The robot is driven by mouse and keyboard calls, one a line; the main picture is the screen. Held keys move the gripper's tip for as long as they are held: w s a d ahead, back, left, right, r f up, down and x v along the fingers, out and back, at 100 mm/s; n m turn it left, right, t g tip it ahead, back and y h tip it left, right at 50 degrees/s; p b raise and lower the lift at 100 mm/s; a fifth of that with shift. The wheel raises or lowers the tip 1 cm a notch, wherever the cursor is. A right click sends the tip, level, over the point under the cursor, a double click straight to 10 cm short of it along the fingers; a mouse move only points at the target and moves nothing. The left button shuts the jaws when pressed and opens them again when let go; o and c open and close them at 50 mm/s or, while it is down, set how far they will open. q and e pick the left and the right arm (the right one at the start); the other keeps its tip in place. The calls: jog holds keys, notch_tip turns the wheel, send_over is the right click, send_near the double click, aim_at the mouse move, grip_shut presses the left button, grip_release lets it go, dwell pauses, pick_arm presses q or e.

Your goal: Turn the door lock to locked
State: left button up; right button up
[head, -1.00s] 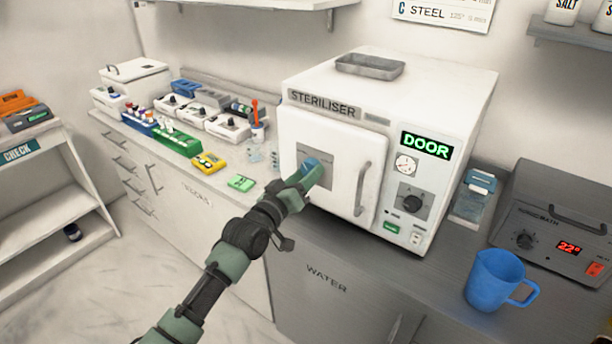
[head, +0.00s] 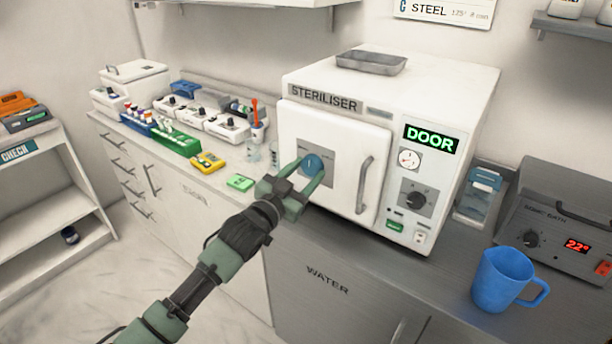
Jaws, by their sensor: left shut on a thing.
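The steriliser (head: 455,95) is a white box on the counter with its door (head: 345,150) closed flush at the front. The door lock (head: 312,165) is a round blue knob with a pale mark, set on a grey plate (head: 318,147) on the door. My left gripper (head: 312,172) is shut on the lock, with one green finger on each side of it. The fingers hide part of the knob's rim. A lit display (head: 431,139) on the steriliser reads DOOR in green. My right gripper is not in view.
A grey door handle (head: 364,185) stands to the right of the lock. A blue jug (head: 497,280) and a water bath (head: 560,225) are at the right. Small boxes and racks fill the counter at the left, with a green block (head: 240,182) near its edge.

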pick_arm(q)
jog(key=m, duration=0.4)
jog(key=shift+a+f+m+b, duration=0.1)
jog(key=shift+m+b, duration=0.25)
jog(key=shift+m, duration=0.05)
jog(key=shift+m+h, duration=0.5)
jog(key=shift+m, duration=1.6)
jog(key=o, duration=1.4)
jog(key=shift+a, duration=0.1)
jog(key=shift+s+a, duration=0.2)
jog(key=shift+s, duration=0.05)
jog(key=b+v, duration=0.1)
jog(key=v, duration=0.6)
jog(key=shift+b, duration=0.35)
